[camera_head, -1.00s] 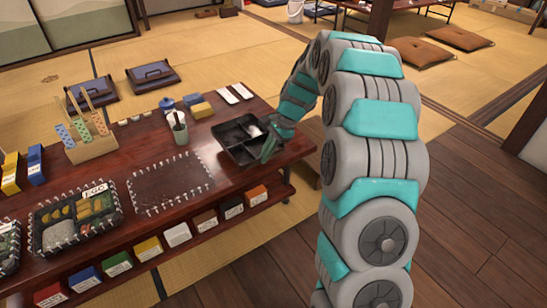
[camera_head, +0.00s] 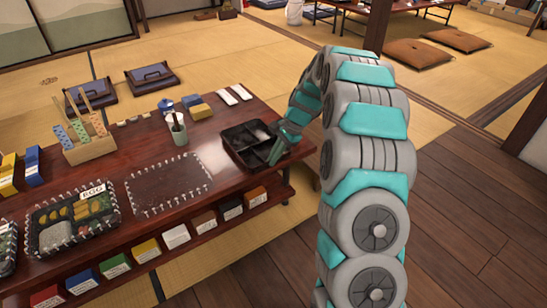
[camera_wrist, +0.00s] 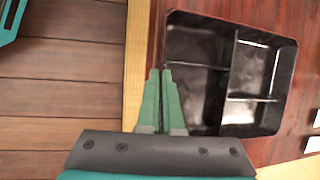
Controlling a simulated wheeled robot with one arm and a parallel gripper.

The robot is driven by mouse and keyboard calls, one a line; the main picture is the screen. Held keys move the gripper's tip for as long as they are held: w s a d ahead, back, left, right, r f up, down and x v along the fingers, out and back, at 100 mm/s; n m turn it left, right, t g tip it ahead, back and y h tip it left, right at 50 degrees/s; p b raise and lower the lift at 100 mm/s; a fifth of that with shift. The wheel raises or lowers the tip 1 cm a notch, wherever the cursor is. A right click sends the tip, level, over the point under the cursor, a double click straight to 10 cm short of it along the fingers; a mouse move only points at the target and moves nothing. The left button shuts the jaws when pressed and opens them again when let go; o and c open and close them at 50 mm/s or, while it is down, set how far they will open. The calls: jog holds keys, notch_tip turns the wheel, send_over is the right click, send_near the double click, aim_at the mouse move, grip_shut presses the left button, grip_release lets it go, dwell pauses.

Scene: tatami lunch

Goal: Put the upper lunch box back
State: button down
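The empty black lunch box (camera_head: 232,136), with several compartments, is at the right end of the low dark red table. It also shows in the wrist view (camera_wrist: 200,100), right of the fingers. My gripper (camera_head: 272,158) is at the box's right end. Its fingers are nearly together in the wrist view (camera_wrist: 159,72), in line with the box's near wall, and appear closed on that wall. The pinched spot is covered by the fingers. I cannot tell whether the box is clear of the tabletop. A filled black box with food (camera_head: 58,238) stands at the table's left.
A dark rectangle with a pale stitched border (camera_head: 168,187) lies between the boxes. Several coloured boxes (camera_head: 176,237) line the shelf below the tabletop (camera_head: 215,180).

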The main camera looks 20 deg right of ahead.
jog(key=c, duration=1.1)
grip_release()
jog(key=p+v, duration=0.1)
jog(key=v, duration=1.1)
jog(key=s+a+r+n, duration=0.3)
jog(key=s+a+r, duration=0.15)
jog(key=s, duration=0.35)
jog(key=s+a+n+h, duration=0.1)
jog(key=s+n, duration=0.2)
jog(key=s, duration=0.9)
jog(key=s+a+f+n+g+h, duration=0.1)
jog(key=s+n, duration=0.3)
jog(key=s, duration=0.7)
jog(key=s+a+f+n+g+h, duration=0.1)
jog(key=s+a+n+h, duration=0.1)
jog(key=s, duration=1)
jog(key=shift+s+a+n+h, duration=0.3)
jog(key=shift+n+h, duration=0.2)
jog(key=shift+n, duration=0.5)
